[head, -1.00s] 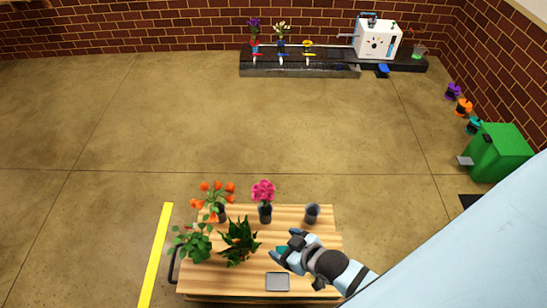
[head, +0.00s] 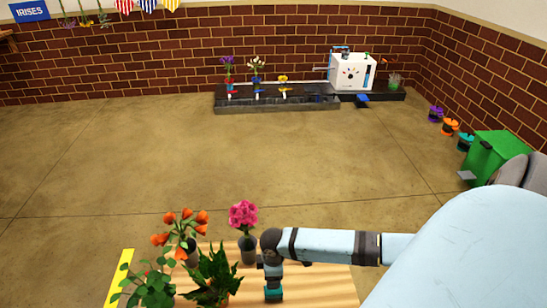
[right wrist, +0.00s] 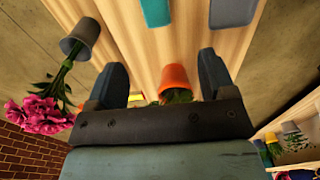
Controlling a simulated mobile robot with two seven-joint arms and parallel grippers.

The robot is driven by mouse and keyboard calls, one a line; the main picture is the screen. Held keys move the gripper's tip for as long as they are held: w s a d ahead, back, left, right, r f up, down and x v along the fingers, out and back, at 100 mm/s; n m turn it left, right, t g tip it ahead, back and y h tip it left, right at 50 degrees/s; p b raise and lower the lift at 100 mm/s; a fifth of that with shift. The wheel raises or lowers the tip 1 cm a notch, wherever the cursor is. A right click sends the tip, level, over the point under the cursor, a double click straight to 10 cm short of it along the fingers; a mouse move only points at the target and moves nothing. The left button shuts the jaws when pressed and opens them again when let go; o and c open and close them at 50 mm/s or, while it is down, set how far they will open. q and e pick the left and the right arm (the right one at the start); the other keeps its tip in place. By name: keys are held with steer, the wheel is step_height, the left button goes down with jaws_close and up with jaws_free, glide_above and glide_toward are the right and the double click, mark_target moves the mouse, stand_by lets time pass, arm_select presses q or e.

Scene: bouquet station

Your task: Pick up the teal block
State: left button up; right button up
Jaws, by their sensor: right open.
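The teal block (head: 273,295) stands on the wooden table near the bottom edge of the head view. It also shows at the top of the right wrist view (right wrist: 156,12), beyond my fingertips and roughly between their lines. My right gripper (head: 272,271) points down just above the block in the head view, partly covering it. In the right wrist view the right gripper (right wrist: 161,62) has its two fingers wide apart with nothing held between them. Whether a finger touches the block I cannot tell. My left gripper is in neither view.
On the wooden table (head: 335,285), a pink flower pot (head: 248,250), orange flowers (head: 180,225) and green plants (head: 212,275) stand left of the gripper. A grey flat item (right wrist: 232,12) lies beside the block. An orange pot (right wrist: 176,78) shows between my fingers.

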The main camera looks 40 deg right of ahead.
steer(key=f+b, duration=0.1)
steer(key=f, duration=0.2)
steer(key=shift+w+d+f+b, duration=0.1)
steer(key=shift+d+f+b, duration=0.25)
steer(key=shift+d, duration=0.05)
steer(key=b, duration=0.2)
glide_above(273, 292)
steer(key=d, duration=0.1)
steer(key=f, duration=0.4)
steer(key=shift+w+f, duration=0.25)
steer(key=shift+w, duration=0.1)
steer(key=shift+f, duration=0.5)
step_height(273, 292, down, 5)
steer(key=b, duration=0.3)
steer(key=shift+s+d+f+b, duration=0.1)
steer(key=shift+d+b, duration=0.05)
steer(key=shift+b, duration=0.15)
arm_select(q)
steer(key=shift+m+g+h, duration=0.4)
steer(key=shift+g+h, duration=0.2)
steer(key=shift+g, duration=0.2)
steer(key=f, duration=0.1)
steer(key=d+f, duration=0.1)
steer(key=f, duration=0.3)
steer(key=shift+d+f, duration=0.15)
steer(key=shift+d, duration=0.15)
arm_select(e)
steer(key=c, duration=1)
